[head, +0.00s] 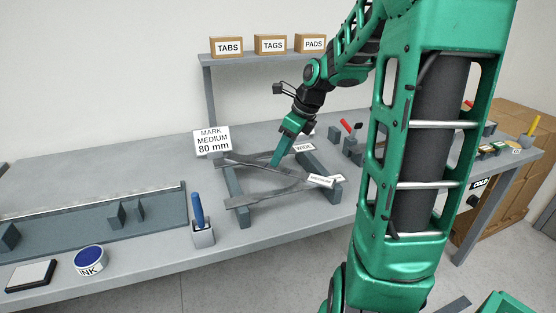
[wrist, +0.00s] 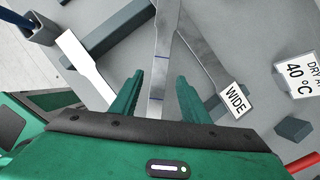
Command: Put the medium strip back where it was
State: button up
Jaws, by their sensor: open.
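My gripper (head: 276,160) is open above the strip rack on the bench. In the wrist view its two fingers (wrist: 160,82) stand on either side of a grey metal strip (wrist: 162,45) with two blue cross marks; I cannot tell whether they touch it. This strip carries no readable label there. A second grey strip (wrist: 192,50) beside it runs to the WIDE label (wrist: 236,98). In the head view grey strips (head: 255,197) lie across the rack, with a MEDIUM label (head: 320,181) at the right rail. Which strip that label belongs to is unclear.
A pale strip (wrist: 85,62) lies left of the fingers. The MARK MEDIUM 80 mm sign (head: 212,141) stands behind the rack. A holder (head: 203,235) with a blue-handled tool and an ink pot (head: 89,259) stand at left front. A shelf (head: 265,56) with boxes is behind.

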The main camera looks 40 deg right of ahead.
jog(key=v, duration=1)
jog(key=s+a+f+n+g, duration=0.1)
jog(key=s+f+n, duration=0.2)
jog(key=s+n, duration=0.5)
jog(key=s+a+f+n+g+h, duration=0.1)
jog(key=s+f+n, duration=0.3)
jog(key=s+n, duration=0.4)
jog(key=s+a+f+n+g+h, duration=0.1)
jog(key=s+a+f+n+g, duration=0.1)
jog(key=s+n, duration=0.5)
jog(key=shift+s+a+f+n, duration=0.45)
jog(key=shift+a+f, duration=0.25)
jog(key=shift+f, duration=0.45)
